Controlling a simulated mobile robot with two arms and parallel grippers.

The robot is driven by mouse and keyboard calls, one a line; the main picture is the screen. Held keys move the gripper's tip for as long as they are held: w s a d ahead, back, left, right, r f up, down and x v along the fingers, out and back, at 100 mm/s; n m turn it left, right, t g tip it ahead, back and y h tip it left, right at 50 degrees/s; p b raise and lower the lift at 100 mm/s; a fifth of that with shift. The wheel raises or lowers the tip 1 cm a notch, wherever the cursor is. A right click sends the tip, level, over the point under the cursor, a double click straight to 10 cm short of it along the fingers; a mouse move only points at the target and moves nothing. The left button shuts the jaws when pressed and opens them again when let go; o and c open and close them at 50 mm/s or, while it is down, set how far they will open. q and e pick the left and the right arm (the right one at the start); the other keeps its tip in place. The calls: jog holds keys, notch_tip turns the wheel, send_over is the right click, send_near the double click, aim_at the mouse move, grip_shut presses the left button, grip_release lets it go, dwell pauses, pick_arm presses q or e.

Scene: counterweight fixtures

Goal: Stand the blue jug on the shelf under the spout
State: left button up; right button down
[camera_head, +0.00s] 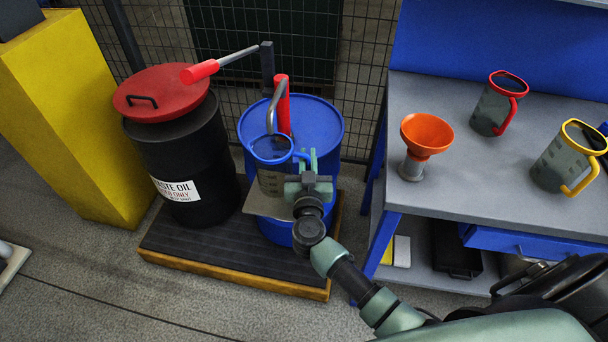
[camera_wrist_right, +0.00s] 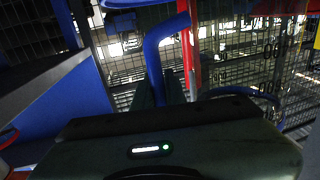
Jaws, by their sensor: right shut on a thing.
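The blue jug (camera_head: 270,182), grey and see-through with a blue rim, is upright over the small grey shelf (camera_head: 262,209) at the front of the blue drum (camera_head: 325,128). The grey curved spout (camera_head: 272,112) of the red pump comes down at the jug's mouth. My right gripper (camera_head: 304,163) is shut on the jug's blue handle, at the jug's right side. The handle (camera_wrist_right: 158,58) also shows in the right wrist view, between the fingers. I cannot tell whether the jug's base touches the shelf. My left gripper is not in view.
A black waste-oil drum (camera_head: 190,150) with a red lid stands left of the blue drum, both on a dark pallet (camera_head: 200,245). The workbench (camera_head: 440,95) at right holds an orange funnel (camera_head: 426,133), a red-rimmed jug (camera_head: 490,108) and a yellow-rimmed jug (camera_head: 557,165).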

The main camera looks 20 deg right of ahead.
jog(key=shift+f+b, duration=0.75)
jog(key=shift+f, duration=1.25)
jog(key=c, duration=1.5)
grip_release()
jog(key=shift+f, duration=0.1)
jog(key=shift+o, duration=0.2)
jog(key=v, duration=1.2)
